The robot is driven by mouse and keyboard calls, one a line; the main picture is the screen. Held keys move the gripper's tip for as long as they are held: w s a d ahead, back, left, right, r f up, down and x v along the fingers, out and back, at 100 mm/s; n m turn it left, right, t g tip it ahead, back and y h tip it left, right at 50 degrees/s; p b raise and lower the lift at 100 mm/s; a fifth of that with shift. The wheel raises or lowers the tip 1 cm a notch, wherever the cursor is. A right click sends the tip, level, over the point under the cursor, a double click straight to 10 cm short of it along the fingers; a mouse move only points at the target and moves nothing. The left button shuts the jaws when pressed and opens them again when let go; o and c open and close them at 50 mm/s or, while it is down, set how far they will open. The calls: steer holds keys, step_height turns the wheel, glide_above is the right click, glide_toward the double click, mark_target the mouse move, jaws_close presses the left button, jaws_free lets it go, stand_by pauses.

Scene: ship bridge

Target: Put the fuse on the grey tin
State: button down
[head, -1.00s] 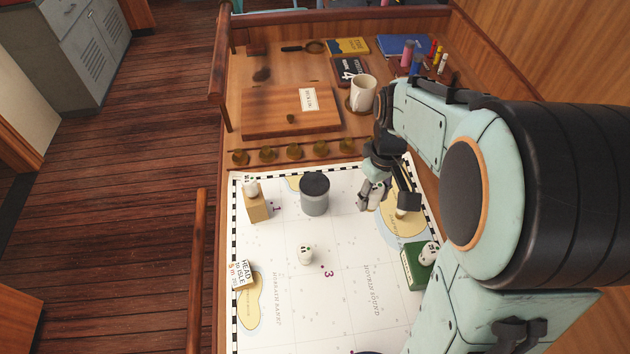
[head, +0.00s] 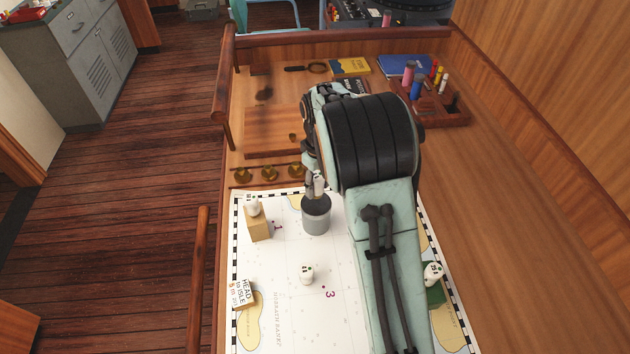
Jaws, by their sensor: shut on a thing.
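The grey tin (head: 316,220) stands upright on the white chart, with a dark top. My gripper (head: 318,182) is above the tin's top, pointing down and shut on the small white fuse (head: 319,186). The fuse's lower end is at or just over the dark top; I cannot tell whether it touches. My arm hides part of the gripper and the chart to the right of the tin.
Brass knobs (head: 269,173) and a wooden board (head: 268,138) lie behind the tin.

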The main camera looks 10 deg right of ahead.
mark_target(317, 194)
steer(key=shift+w+f, duration=0.2)
steer(key=shift+f, duration=0.05)
steer(key=shift+w+f, duration=0.15)
steer(key=shift+f, duration=1.55)
steer(key=shift+f, duration=0.1)
steer(key=c, duration=0.8)
jaws_free()
steer(key=shift+o, duration=0.2)
